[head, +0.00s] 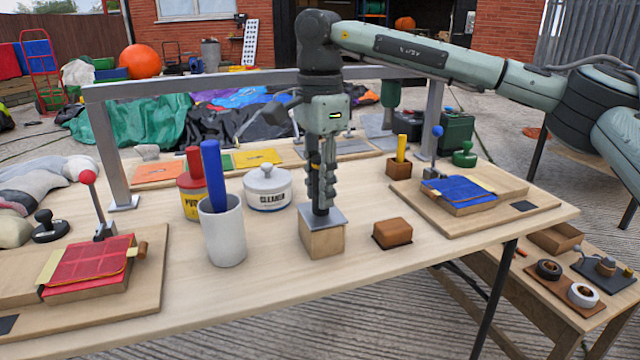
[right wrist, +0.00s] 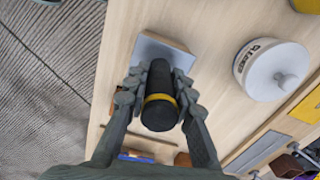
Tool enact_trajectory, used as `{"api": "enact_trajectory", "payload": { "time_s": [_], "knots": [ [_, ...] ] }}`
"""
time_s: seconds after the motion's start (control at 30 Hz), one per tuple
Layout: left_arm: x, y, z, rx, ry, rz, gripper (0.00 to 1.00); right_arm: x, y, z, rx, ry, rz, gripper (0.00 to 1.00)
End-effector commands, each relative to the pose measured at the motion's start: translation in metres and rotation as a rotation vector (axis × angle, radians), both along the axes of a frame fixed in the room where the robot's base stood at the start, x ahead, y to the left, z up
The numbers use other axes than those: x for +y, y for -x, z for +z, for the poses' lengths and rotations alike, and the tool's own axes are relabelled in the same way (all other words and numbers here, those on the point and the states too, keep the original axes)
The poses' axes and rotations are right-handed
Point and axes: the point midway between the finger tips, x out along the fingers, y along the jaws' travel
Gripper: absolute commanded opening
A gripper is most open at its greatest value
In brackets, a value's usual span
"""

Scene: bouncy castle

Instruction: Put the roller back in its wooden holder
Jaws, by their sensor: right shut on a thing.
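My right gripper (head: 321,203) points straight down and is shut on the roller, whose black cylindrical handle with a yellow band (right wrist: 160,105) stands between the fingers in the right wrist view. The roller is upright, and the fingers hide much of it in the head view. Right below the fingertips is the wooden holder (head: 323,241), a pale block with a grey plate on top. The grey plate (right wrist: 150,47) also shows in the right wrist view beyond the handle. I cannot tell how deep the roller's lower end sits in the holder. My left gripper is not in view.
A white cup (head: 222,236) with a blue stick and a white cleaner pot (head: 268,190) stand left of the holder. A brown block (head: 392,232) lies close on its right. Boards with a red pad (head: 90,262) and a blue pad (head: 460,188) flank them. The front edge is clear.

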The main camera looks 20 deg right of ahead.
Motion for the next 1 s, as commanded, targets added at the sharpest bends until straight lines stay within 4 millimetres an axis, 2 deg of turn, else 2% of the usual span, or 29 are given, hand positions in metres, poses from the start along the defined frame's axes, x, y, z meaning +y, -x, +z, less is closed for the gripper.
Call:
{"api": "enact_trajectory", "payload": {
  "time_s": [0.27,0.3,0.47,0.7,0.9,1.0],
  "knots": [
    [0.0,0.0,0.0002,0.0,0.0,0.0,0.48,0.0001,-0.0002,0.0009,-0.002,-0.001,0.0,0.0],
    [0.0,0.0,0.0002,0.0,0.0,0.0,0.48,0.0001,-0.0002,0.0009,-0.002,-0.001,0.0,0.26],
    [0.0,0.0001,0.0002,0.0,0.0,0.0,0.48,0.0001,-0.0001,0.0008,-0.001,-0.001,0.0,0.46],
    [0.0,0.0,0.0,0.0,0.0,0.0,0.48,0.0,0.0001,-0.0002,0.001,0.0,0.0,0.49],
    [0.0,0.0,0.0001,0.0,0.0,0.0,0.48,0.0001,0.0001,0.0,0.0,0.0,0.0,0.74],
    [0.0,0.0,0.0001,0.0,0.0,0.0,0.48,0.0001,0.0001,0.0001,0.0,0.0,0.0,0.76]
  ]
}}
